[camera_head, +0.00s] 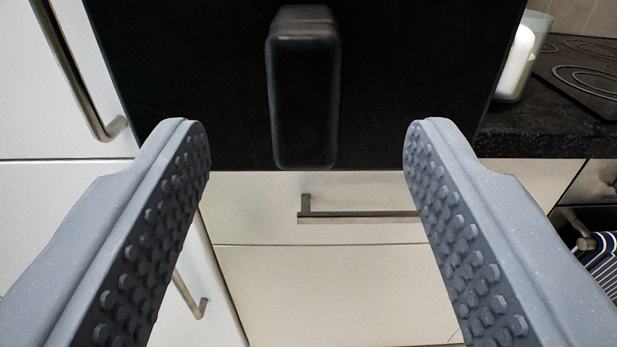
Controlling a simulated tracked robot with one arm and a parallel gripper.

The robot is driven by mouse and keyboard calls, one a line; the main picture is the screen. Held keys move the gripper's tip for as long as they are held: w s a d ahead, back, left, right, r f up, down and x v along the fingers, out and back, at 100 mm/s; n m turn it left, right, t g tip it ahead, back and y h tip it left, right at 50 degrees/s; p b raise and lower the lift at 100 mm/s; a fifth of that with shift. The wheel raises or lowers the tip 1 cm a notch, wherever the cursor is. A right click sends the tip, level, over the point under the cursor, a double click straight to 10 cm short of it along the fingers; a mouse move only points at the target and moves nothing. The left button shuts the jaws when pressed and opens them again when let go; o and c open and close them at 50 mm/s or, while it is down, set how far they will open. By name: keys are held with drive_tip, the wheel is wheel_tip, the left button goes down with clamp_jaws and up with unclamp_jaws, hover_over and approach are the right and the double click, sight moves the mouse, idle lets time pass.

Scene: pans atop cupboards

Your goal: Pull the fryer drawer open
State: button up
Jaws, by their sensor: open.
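The fryer's black front (400,70) fills the upper middle of the view. Its black upright handle (304,95) sticks out toward me near the centre. The rest of the fryer is cut off by the top edge of the picture. My gripper (306,140) is open, with one grey studded finger to the left of the handle and the other to the right. There is a wide gap between each finger and the handle in the picture, and nothing is between the pads touching them. How far the fingertips are from the handle in depth is hard to tell.
White cupboard doors (50,220) with metal handles stand at left. A white drawer (250,205) with a bar handle (360,215) is below the fryer. At right are a dark counter (530,130), a hob (585,75), a clear container (520,60) and a striped towel (603,262).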

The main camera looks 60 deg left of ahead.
drive_tip(key=shift+v, duration=1.75)
drive_tip(key=w+d+r+t+h, duration=0.2)
drive_tip(key=w+r+t+h, duration=0.3)
drive_tip(key=w+r, duration=0.8)
drive_tip(key=s+d+r+m+t+h, duration=0.15)
drive_tip(key=r+h, duration=0.25)
drive_tip(key=r, duration=0.5)
drive_tip(key=s+r+m+t+h, duration=0.1)
drive_tip(key=r+m+h, duration=0.15)
drive_tip(key=r, duration=0.55)
drive_tip(key=s+r+m+t+h, duration=0.1)
drive_tip(key=r+m+t+h, duration=0.1)
drive_tip(key=r+h, duration=0.5)
drive_tip(key=s+a+r+m+g+y, duration=0.2)
drive_tip(key=s+a+r, duration=0.2)
drive_tip(key=s, duration=0.5)
drive_tip(key=s+a+r+m+g+y, duration=0.1)
drive_tip(key=s+a+r+m+g, duration=0.1)
drive_tip(key=s+a+r, duration=0.3)
drive_tip(key=s+m, duration=0.1)
drive_tip(key=s, duration=0.3)
drive_tip(key=shift+a+y, duration=0.25)
drive_tip(key=shift+y, duration=0.1)
